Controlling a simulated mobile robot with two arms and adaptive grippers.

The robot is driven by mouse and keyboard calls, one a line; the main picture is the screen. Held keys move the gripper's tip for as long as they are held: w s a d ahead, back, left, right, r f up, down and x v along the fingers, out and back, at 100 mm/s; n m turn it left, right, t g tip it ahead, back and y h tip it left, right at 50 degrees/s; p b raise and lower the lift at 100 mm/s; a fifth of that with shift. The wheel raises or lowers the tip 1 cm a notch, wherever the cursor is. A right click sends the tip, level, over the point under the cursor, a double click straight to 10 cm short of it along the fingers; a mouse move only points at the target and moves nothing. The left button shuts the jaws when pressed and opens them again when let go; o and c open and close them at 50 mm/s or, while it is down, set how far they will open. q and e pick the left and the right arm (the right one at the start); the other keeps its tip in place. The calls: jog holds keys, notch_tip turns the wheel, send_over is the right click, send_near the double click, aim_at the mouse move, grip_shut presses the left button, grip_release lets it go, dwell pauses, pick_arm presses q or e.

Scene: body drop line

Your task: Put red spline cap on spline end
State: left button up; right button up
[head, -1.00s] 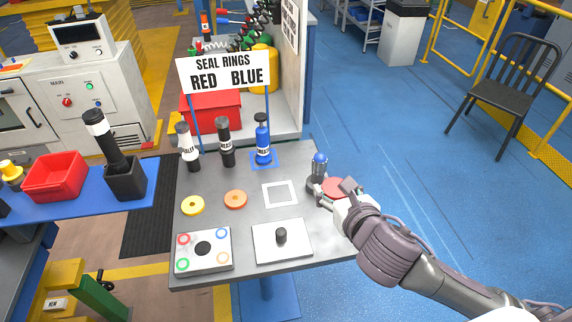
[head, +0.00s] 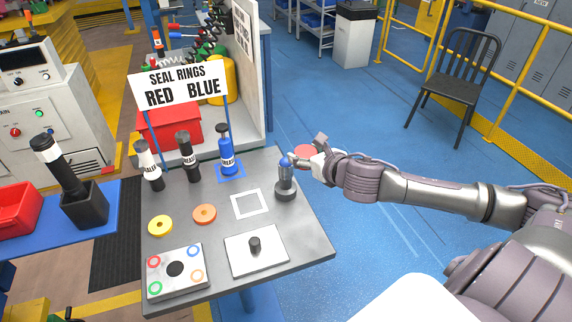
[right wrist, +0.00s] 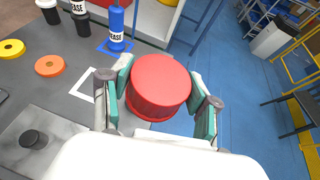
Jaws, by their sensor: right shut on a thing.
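The red cap (head: 305,151) is a round red cylinder held in my right gripper (head: 318,157). The right wrist view shows the cap (right wrist: 160,86) between the two green-padded fingers. In the head view the gripper is just right of the blue top of a metal post (head: 286,178) on a dark round base. Whether they touch cannot be told. Neither view clearly marks which part is the spline end. A short black stub (head: 254,244) stands on a light square plate (head: 272,258); it also shows in the right wrist view (right wrist: 32,139). My left gripper is not in view.
The grey table (head: 310,243) also holds a yellow ring (head: 160,226), an orange ring (head: 204,214), a plate with coloured rings (head: 157,288) and a blue bottle (head: 227,155). A white square outline (head: 239,215) is bare. Open blue floor lies right of the table.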

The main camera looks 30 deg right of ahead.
aim_at(287, 165)
jog(key=x, duration=0.6)
jog(key=a+f+p+x, duration=0.1)
jog(key=x, duration=0.2)
jog(key=shift+s+a, duration=0.1)
jog(key=shift+s, duration=0.1)
jog(key=shift+w+f, duration=0.15)
jog(key=shift+f, duration=0.1)
notch_tip(287, 165, down, 3)
jog(key=shift+f+p, duration=0.15)
jog(key=shift+p, duration=0.2)
jog(key=shift+f, duration=0.3)
jog(key=shift+f, duration=0.1)
jog(key=o, duration=0.8)
jog(key=shift+c, duration=0.2)
